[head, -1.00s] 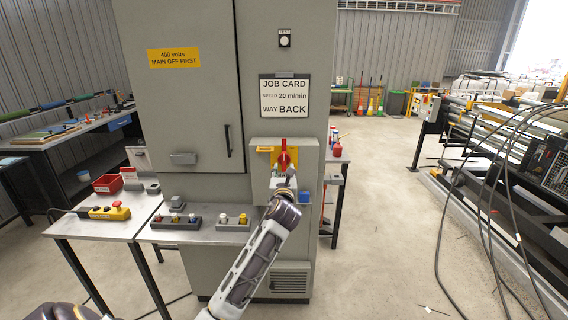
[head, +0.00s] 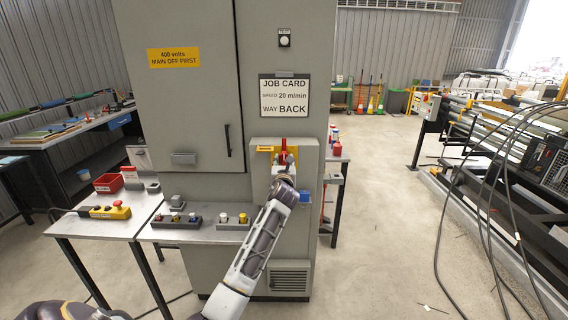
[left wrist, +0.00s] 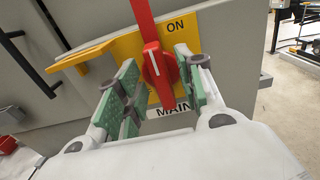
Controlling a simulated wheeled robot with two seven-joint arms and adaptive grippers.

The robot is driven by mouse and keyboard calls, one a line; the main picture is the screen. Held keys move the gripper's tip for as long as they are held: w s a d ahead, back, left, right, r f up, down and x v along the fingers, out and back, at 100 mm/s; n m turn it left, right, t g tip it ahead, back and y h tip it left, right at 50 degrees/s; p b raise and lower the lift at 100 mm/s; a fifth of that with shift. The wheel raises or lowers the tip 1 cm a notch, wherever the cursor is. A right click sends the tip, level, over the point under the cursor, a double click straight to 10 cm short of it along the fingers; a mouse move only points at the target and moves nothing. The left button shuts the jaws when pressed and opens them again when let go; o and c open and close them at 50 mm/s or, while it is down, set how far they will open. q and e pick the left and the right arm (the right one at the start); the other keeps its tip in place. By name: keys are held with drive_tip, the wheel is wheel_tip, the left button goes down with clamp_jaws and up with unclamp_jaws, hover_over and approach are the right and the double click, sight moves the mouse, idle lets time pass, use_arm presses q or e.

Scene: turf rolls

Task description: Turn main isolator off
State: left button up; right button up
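The main isolator is a red handle (head: 283,146) on a yellow plate on the front of the grey cabinet. In the left wrist view the red handle (left wrist: 158,66) stands upright, with its white line near vertical, toward the word ON on the yellow plate (left wrist: 178,40). A MAIN label shows below it, partly hidden. My left gripper (head: 285,164) is in front of the handle and hides its lower part in the head view. In the left wrist view the green-padded fingers of the left gripper (left wrist: 158,88) are apart, one either side of the red knob. My right gripper is out of view.
The isolator box (head: 310,160) sticks out from the cabinet (head: 190,110). A bench (head: 105,222) with button boxes stands to the left. Cables hang at the right; open floor lies between.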

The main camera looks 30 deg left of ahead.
use_arm(q)
drive_tip(key=shift+c, duration=0.3)
drive_tip(key=c, duration=0.7)
clamp_jaws()
